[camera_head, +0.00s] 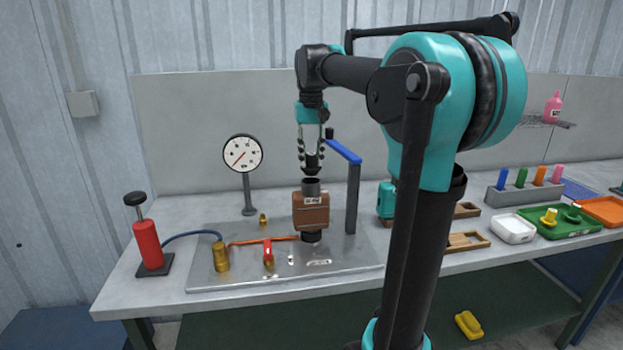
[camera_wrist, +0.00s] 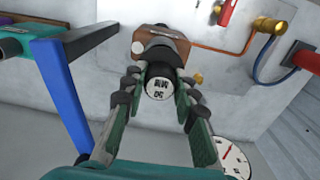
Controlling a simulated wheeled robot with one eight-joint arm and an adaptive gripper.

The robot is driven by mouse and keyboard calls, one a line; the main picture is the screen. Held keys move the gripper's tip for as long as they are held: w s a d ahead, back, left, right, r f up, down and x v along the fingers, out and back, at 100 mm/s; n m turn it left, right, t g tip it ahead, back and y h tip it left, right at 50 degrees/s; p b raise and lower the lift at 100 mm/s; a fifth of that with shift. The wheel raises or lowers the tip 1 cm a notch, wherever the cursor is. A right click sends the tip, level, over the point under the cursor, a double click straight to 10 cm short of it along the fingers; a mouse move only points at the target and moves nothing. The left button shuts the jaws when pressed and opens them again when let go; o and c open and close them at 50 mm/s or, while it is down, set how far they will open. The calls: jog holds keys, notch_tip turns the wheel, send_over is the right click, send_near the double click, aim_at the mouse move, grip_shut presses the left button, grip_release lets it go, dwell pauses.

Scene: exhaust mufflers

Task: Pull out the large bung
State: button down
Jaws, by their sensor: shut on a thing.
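The large bung (camera_head: 313,163) is dark, and in the wrist view its round end shows a white label (camera_wrist: 158,89). My gripper (camera_head: 312,158) points down and is shut on it, with a finger on each side in the wrist view (camera_wrist: 155,95). The bung is in line with the dark upper neck (camera_head: 311,188) of the brown muffler (camera_head: 311,212). In the head view it appears just above the neck, with a small gap. The muffler stands upright on a metal plate (camera_head: 215,280) and also shows behind the bung in the wrist view (camera_wrist: 122,47).
A post with a blue lever (camera_head: 343,151) stands close right of the muffler. A pressure gauge (camera_head: 243,154) stands to the left. A red pump (camera_head: 148,245), a brass fitting (camera_head: 221,257) and a red-handled valve (camera_head: 268,254) are at front left. Trays (camera_head: 555,222) lie far right.

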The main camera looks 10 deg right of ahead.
jog(key=shift+r, duration=0.85)
